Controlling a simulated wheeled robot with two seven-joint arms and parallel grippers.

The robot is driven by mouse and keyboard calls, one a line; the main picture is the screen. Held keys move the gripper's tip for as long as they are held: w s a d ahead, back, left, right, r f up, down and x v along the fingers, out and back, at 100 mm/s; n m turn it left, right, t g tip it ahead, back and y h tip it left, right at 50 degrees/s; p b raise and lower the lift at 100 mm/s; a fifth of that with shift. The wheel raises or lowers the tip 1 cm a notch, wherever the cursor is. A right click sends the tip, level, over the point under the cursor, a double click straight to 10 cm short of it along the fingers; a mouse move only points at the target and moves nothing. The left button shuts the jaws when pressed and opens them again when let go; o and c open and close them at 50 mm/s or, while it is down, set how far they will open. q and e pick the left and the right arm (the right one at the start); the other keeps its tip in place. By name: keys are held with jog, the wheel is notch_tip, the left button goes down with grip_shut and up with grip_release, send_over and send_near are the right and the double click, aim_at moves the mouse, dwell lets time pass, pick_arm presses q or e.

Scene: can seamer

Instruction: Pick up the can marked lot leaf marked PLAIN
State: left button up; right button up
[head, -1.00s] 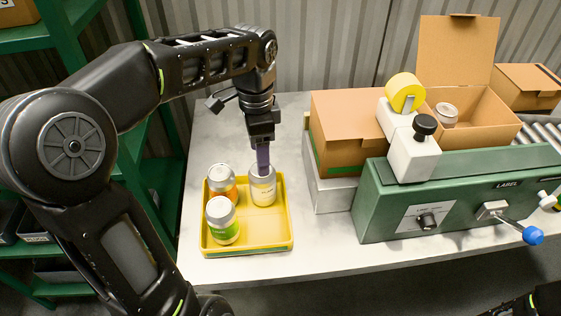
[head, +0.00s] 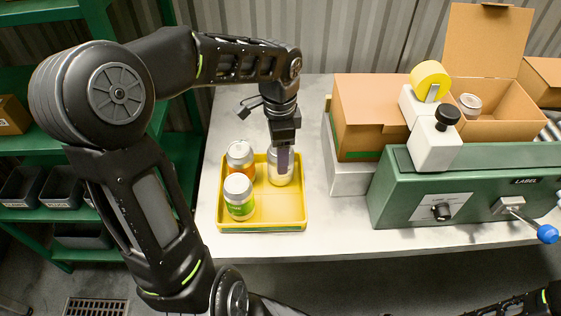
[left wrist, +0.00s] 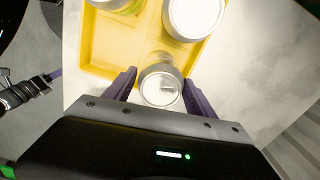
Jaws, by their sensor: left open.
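A pale-labelled can (head: 273,176) stands upright in the back right of the yellow tray (head: 262,226). Its label is partly hidden and I cannot read its wording. My left gripper (head: 284,163) points down over it, jaws open. In the left wrist view that can (left wrist: 161,88) sits between the two purple fingers (left wrist: 160,90), with no clear contact. An orange-labelled can (head: 239,156) stands to its left, and a green-labelled can (head: 239,198) stands in front of that one. My right gripper is not in view.
Right of the tray are a cardboard box (head: 365,125) on a grey block and the green machine (head: 470,190) with a yellow tape roll (head: 431,80). An open carton (head: 505,110) holds a can (head: 470,103). Green shelving (head: 60,213) stands left of the table.

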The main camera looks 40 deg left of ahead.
pick_arm(q)
jog(key=shift+w+f+p, duration=0.15)
jog(key=shift+f+p, duration=0.4)
jog(key=shift+f, duration=2.05)
grip_shut()
jog(key=shift+r, duration=0.15)
notch_tip(320, 180, up, 10)
jog(key=shift+f+b, duration=0.1)
jog(key=shift+b, duration=0.4)
